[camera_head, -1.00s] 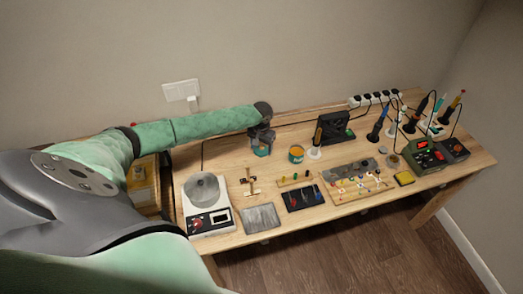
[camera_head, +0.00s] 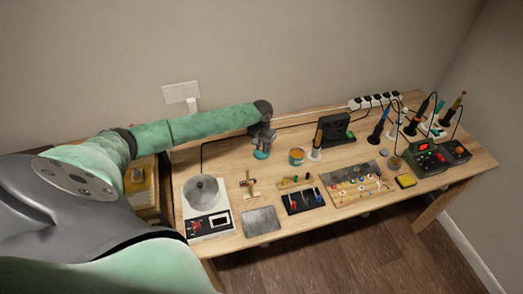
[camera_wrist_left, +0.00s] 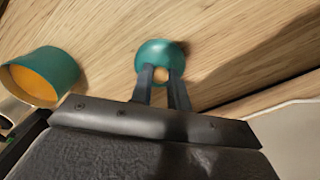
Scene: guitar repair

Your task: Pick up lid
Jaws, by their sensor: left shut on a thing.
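The lid (camera_head: 261,155) is a small round teal piece at the back left of the wooden table, under my left gripper (camera_head: 264,146). In the left wrist view the lid (camera_wrist_left: 160,50) sits at the fingertips of my left gripper (camera_wrist_left: 163,74), which is shut on it. A small tan patch shows between the fingers. I cannot tell whether the lid is clear of the table. A teal can (camera_head: 296,156) with orange inside stands open to the right; it also shows at the left of the wrist view (camera_wrist_left: 42,76). My right gripper is not in view.
A white scale (camera_head: 208,222) with a round pan stands at the front left. A small wooden stand (camera_head: 249,184) and a grey plate (camera_head: 261,221) are nearby. A soldering iron (camera_head: 317,140) and dark box (camera_head: 336,128) stand right of the can. The wall is close behind.

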